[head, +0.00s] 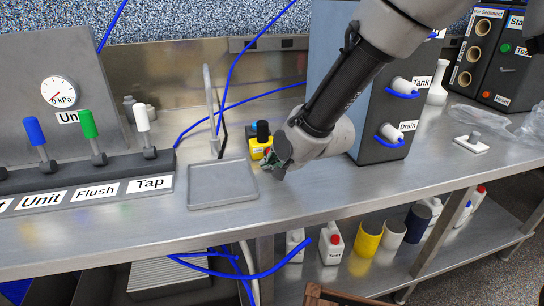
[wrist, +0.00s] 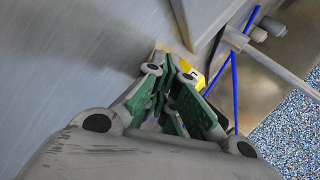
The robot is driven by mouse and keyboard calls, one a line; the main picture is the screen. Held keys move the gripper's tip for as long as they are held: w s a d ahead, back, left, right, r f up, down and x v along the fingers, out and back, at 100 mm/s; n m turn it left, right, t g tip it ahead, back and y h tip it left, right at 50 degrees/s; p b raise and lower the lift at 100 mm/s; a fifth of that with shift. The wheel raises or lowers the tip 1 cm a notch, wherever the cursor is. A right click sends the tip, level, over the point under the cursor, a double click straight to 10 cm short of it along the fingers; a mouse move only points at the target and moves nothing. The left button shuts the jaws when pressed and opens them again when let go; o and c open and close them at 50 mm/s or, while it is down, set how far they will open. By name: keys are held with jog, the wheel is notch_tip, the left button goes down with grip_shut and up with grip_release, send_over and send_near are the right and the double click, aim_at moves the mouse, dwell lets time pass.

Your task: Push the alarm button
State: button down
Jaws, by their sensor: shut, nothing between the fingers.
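My gripper (head: 272,165) is shut and empty, low over the bench beside the grey tray's right end. In the wrist view its green-padded fingers (wrist: 170,68) are together. A small yellow object with a dark upright top (head: 259,142) stands just behind the gripper, which covers part of its right side. Its yellow side also shows past the fingertips in the wrist view (wrist: 194,78). I cannot tell whether they touch. Its label is too small to read, and I cannot tell whether it is the alarm button. No button labelled alarm is readable.
A grey tray (head: 222,186) lies left of my gripper, with a thin tap (head: 211,110) behind it. A dark Tank and Drain box (head: 384,125) stands close right of my arm. Blue tubes (head: 236,104) run behind. A lever panel (head: 80,165) is at left.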

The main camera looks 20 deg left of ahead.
jog(key=shift+w+a, duration=0.15)
jog(key=shift+w, duration=0.15)
jog(key=shift+w+a, duration=0.2)
jog(key=shift+w, duration=0.1)
dwell(0.7)
jog(key=shift+s, duration=0.1)
jog(key=shift+s+d, duration=0.4)
jog(key=shift+s, duration=0.2)
jog(key=shift+s+d, duration=0.55)
jog(key=shift+s, duration=0.3)
jog(key=shift+s+d, duration=0.5)
jog(key=shift+s, duration=0.4)
jog(key=shift+s+d, duration=0.55)
jog(key=shift+s, duration=0.3)
